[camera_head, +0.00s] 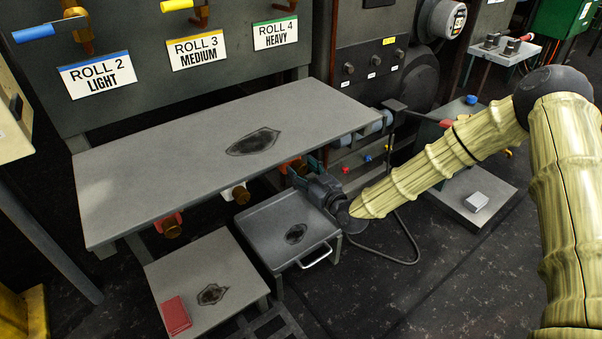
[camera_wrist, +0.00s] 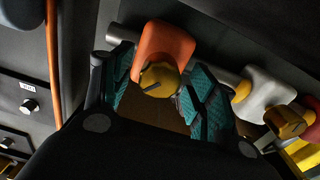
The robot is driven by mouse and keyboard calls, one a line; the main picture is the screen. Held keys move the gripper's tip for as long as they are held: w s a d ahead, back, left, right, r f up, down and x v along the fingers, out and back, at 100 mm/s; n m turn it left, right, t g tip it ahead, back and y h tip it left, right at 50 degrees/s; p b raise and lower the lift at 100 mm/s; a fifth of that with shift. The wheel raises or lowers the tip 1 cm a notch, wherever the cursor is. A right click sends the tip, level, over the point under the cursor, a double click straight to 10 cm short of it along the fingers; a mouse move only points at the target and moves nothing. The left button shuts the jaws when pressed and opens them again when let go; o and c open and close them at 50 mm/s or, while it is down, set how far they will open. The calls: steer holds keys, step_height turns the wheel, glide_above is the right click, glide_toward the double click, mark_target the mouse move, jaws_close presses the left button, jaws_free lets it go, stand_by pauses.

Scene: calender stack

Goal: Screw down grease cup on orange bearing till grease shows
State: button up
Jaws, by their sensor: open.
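The orange bearing (camera_wrist: 163,48) sits on a grey shaft in the wrist view. Its brass grease cup (camera_wrist: 160,78) faces the camera, with a dark mark on its face. My gripper (camera_wrist: 163,88) is open, with one teal-padded finger on each side of the cup. The right pad looks close to the cup, and a gap shows on the left; contact is unclear. In the head view, my gripper (camera_head: 303,172) reaches under the front edge of the grey table, by the orange bearing (camera_head: 287,164), which it partly hides.
A white bearing (camera_wrist: 262,95) and a red bearing (camera_wrist: 312,106), both with brass cups, sit farther right on the shaft in the wrist view. The grey table (camera_head: 180,150) overhangs them. A handled tray (camera_head: 262,225) and low stand (camera_head: 195,265) are below.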

steer(key=shift+w+a, duration=0.25)
steer(key=shift+w, duration=0.15)
steer(key=c, duration=1)
steer(key=shift+m+p, duration=0.3)
steer(key=m+p, duration=0.2)
steer(key=shift+r+m, duration=0.1)
steer(key=shift+m, duration=0.2)
steer(key=shift+c, duration=0.2)
steer(key=shift+m+p, duration=0.95)
steer(key=shift+m, duration=1.35)
